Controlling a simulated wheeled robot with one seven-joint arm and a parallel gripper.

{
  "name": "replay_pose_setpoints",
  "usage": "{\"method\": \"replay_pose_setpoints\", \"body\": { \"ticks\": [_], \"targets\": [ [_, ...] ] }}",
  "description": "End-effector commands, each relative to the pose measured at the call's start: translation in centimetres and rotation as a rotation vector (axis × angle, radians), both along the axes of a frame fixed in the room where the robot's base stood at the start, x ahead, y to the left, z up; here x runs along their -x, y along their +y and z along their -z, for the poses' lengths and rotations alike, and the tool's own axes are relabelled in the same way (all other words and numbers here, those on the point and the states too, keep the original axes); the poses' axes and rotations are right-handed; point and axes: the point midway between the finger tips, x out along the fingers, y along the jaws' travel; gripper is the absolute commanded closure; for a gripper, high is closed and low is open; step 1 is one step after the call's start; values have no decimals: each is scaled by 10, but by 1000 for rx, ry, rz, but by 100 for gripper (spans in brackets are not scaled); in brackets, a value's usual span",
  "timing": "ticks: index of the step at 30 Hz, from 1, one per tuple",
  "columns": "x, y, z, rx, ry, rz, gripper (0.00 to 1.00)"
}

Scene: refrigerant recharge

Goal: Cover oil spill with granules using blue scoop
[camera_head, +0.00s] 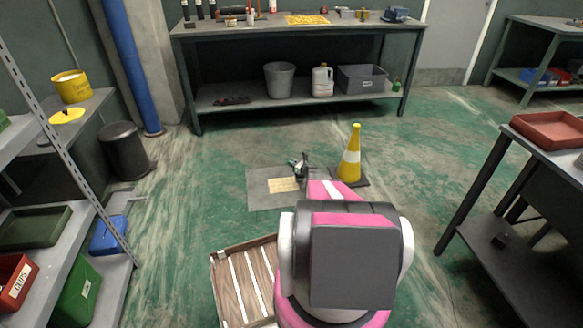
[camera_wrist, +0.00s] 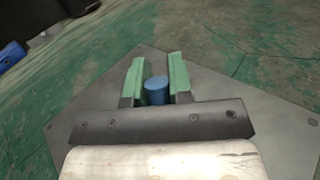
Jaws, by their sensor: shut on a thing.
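My gripper (camera_head: 301,166) is stretched out low over a grey flat panel (camera_head: 258,199) on the floor. In the wrist view its green fingers (camera_wrist: 154,82) are shut on a blue rounded piece (camera_wrist: 157,92), which looks like the handle of the blue scoop. The scoop's bowl is hidden, so I cannot tell whether it holds granules. I cannot make out a dark oil spill in either view.
A yellow cone (camera_head: 350,158) stands just right of the panel. A long workbench (camera_head: 300,34) stands at the back, a table with a red tray (camera_head: 550,128) at right. Green floor is open at left.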

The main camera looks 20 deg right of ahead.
Motion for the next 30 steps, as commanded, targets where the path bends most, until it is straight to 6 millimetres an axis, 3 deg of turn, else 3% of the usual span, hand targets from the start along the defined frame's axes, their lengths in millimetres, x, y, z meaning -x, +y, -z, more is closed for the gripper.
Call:
{"method": "replay_pose_setpoints", "body": {
  "ticks": [10, 30],
  "targets": [
    [4, 4, -30, 0, 0, -5, 100],
    [6, 6, -38, -1, -1, -8, 100]
  ]
}}
